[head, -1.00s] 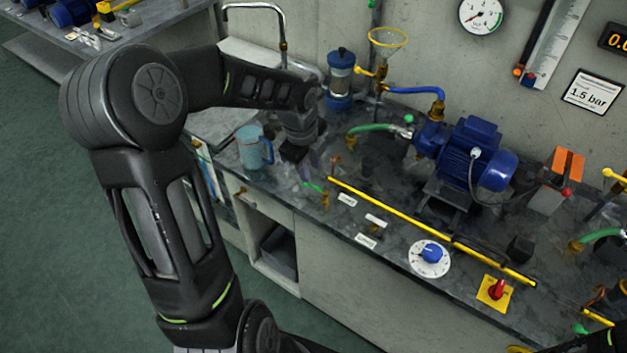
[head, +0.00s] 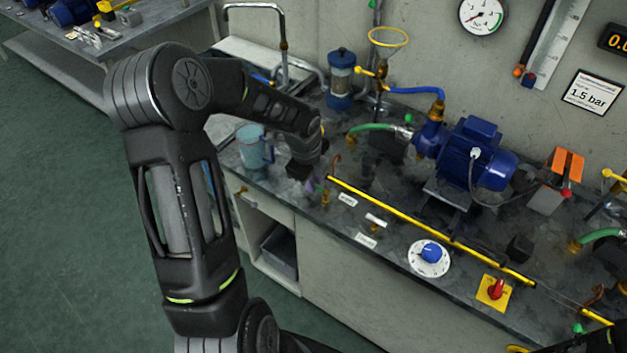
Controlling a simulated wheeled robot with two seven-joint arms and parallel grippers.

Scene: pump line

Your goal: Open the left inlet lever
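The left inlet valve (head: 325,197) is a small brass fitting at the front left of the bench, beside the left end of the yellow rail. Its green lever handle is not clearly visible now; my gripper covers that area. My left gripper (head: 301,171) points down just left of and above the valve. Its fingertips are dark and small, so whether they are apart or touching the lever cannot be told. Only a dark part of my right arm shows at the bottom right corner; its gripper is out of view.
A blue-grey jug (head: 254,148) stands close left of my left gripper. A yellow rail (head: 430,228) runs along the bench front. A blue pump motor (head: 470,150), a blue dial knob (head: 431,252) and a red switch (head: 495,289) lie to the right.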

